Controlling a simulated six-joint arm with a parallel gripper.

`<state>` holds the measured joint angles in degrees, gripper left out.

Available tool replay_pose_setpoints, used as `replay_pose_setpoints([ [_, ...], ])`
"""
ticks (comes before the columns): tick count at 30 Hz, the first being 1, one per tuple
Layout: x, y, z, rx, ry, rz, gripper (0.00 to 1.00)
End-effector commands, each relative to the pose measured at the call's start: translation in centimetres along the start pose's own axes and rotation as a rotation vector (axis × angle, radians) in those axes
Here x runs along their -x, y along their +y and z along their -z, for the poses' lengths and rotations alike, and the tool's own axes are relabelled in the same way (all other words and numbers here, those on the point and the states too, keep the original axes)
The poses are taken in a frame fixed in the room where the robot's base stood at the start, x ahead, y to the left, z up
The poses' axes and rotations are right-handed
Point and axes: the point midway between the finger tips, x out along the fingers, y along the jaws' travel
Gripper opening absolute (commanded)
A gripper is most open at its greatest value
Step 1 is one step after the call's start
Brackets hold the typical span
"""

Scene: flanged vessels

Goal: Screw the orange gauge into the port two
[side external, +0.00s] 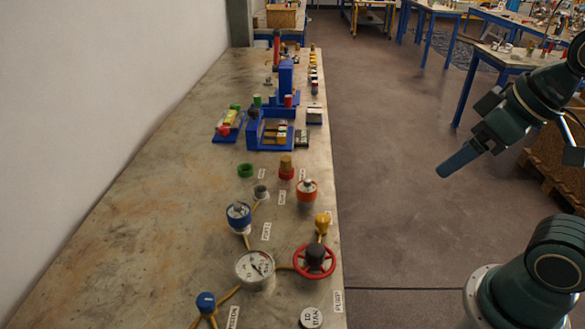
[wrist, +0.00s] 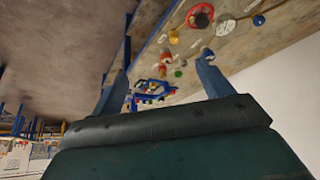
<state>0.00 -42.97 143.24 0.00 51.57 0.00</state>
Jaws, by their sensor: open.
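The orange gauge (side external: 307,190), an orange-collared piece with a pale top, stands upright on the right side of the metal bench in the side view. A small grey open fitting (side external: 261,191) stands left of it on a yellow pipe; small labels sit nearby, but I cannot read which one marks port two. My gripper (side external: 455,163) is off to the right, above the floor and clear of the bench, touching nothing. In the wrist view its two blue fingers (wrist: 160,82) are wide apart with nothing held, and orange and red pieces show small beyond them.
A blue-collared gauge (side external: 238,215), a large dial (side external: 254,268), a red handwheel (side external: 314,260) and a yellow knob (side external: 322,222) crowd the near bench. A red piece with a brown top (side external: 286,167) and a green ring (side external: 245,170) stand behind. Blue fixtures (side external: 270,130) stand farther back. The bench's left side is bare.

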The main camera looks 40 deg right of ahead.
Motion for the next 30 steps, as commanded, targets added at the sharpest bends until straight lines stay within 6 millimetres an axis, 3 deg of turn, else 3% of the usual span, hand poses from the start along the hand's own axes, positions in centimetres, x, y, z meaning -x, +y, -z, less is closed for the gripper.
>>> replay_pose_setpoints([
  [11, -0.9, -0.1, 1.7, -0.139, -0.012, 0.006, 0.79],
  [20, -3.8, -0.1, 5.9, -0.522, -0.042, 0.024, 0.79],
  [30, -8.8, 0.5, 10.5, -1.022, -0.092, 0.048, 0.79],
])
